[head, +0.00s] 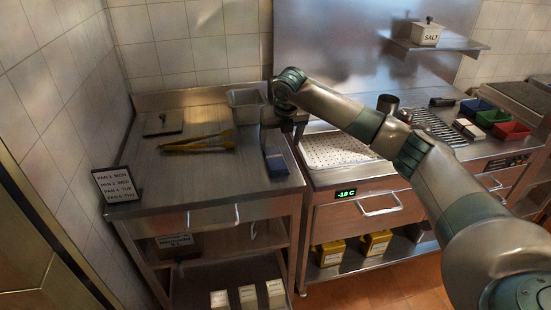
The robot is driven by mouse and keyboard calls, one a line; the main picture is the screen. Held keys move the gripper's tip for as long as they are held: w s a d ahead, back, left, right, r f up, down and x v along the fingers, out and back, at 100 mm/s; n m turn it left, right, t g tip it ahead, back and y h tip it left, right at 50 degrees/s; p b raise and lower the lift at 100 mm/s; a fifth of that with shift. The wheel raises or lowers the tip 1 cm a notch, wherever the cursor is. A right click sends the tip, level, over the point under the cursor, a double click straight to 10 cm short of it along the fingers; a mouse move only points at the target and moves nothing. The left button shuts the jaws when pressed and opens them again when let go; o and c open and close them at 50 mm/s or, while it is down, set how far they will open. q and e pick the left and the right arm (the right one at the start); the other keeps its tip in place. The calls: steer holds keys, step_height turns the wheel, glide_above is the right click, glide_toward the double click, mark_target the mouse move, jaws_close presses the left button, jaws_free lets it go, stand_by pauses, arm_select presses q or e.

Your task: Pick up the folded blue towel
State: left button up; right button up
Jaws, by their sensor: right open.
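The folded blue towel (277,164) appears as a small dark blue block lying near the right edge of the steel worktable (205,185). My right gripper (291,133) hangs above the table's right edge, a little behind and above the towel, pointing down. It is open and looks empty, apart from the towel. Its fingers are small and dark against the counter, so their exact spacing is hard to see. My left gripper is not in view.
Yellow tongs (197,142), a dark flat plate (163,124) and a grey metal container (245,106) are on the same table. A perforated white tray (337,150) lies right of the table. The table's front middle is clear.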

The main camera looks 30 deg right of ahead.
steer(key=p, duration=0.1)
glide_above(276, 158)
steer(key=s, duration=0.2)
steer(key=shift+s+a+f, duration=0.1)
steer(key=shift+a+f, duration=0.05)
steer(key=shift+f, duration=1.95)
steer(key=shift+w+f+p, duration=0.2)
steer(key=shift+f+p, duration=0.2)
steer(key=shift+p, duration=0.1)
steer(key=p+x, duration=0.1)
steer(key=x, duration=0.2)
steer(key=shift+a, duration=0.15)
steer(key=shift+w+f, duration=0.2)
steer(key=shift+f, duration=0.4)
steer(key=c, duration=1.2)
